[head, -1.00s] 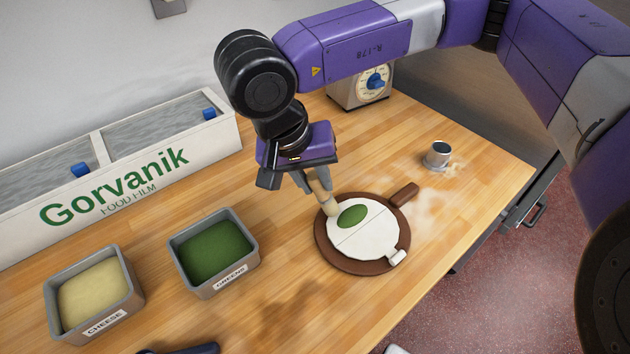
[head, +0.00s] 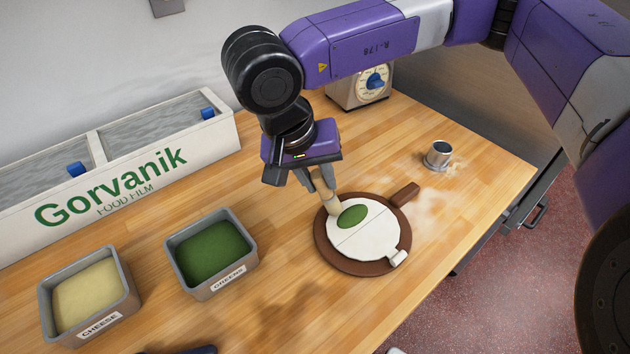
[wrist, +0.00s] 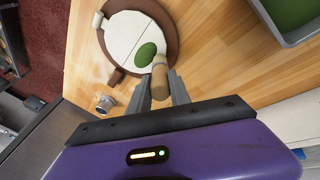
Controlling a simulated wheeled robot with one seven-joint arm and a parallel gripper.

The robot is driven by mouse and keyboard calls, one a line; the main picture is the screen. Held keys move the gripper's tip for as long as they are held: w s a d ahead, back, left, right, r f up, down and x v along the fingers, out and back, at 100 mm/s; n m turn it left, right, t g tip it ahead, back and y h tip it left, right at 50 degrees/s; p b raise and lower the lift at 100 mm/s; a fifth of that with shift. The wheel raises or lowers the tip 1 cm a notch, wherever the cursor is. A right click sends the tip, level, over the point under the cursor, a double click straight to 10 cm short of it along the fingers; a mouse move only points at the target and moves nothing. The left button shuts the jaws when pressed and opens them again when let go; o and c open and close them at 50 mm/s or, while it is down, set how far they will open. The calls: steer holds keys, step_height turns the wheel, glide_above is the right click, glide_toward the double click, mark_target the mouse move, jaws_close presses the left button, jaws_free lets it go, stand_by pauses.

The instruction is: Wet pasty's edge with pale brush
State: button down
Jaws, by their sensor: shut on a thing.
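The pasty (head: 365,238) is a flat white dough round with a line across its middle and a green patch of filling (head: 352,216) on its far half. It lies on a round brown board (head: 340,264) with a handle; both also show in the wrist view, the dough (wrist: 127,33) at the top. My gripper (head: 318,178) is shut on the pale brush (head: 326,198), a tan stubby handle pointing down. In the wrist view the brush (wrist: 160,78) stands between my fingers. Its lower end is at the dough's edge beside the filling; I cannot tell whether it touches.
A grey cheese tub (head: 92,296) and a greens tub (head: 212,254) stand left of the board. A small metal cup (head: 438,154) stands right, near spilled flour. A dial scale (head: 360,88) and a Gorvanik film box (head: 130,172) stand at the back.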

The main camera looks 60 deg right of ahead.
steer(key=shift+s+d, duration=0.2)
steer(key=shift+d, duration=0.5)
steer(key=shift+b, duration=0.3)
steer(key=shift+w+a+f, duration=0.1)
steer(key=shift+w+a, duration=0.05)
steer(key=shift+a, duration=0.3)
steer(key=shift+w+a+b, duration=0.3)
steer(key=shift+a+b, duration=0.1)
steer(key=shift+a, duration=0.6)
steer(key=shift+w+a+b, duration=0.25)
steer(key=shift+a+b, duration=0.1)
steer(key=shift+a, duration=0.6)
steer(key=shift+f+b, duration=0.15)
steer(key=shift+b, duration=0.2)
steer(key=shift+d, duration=0.1)
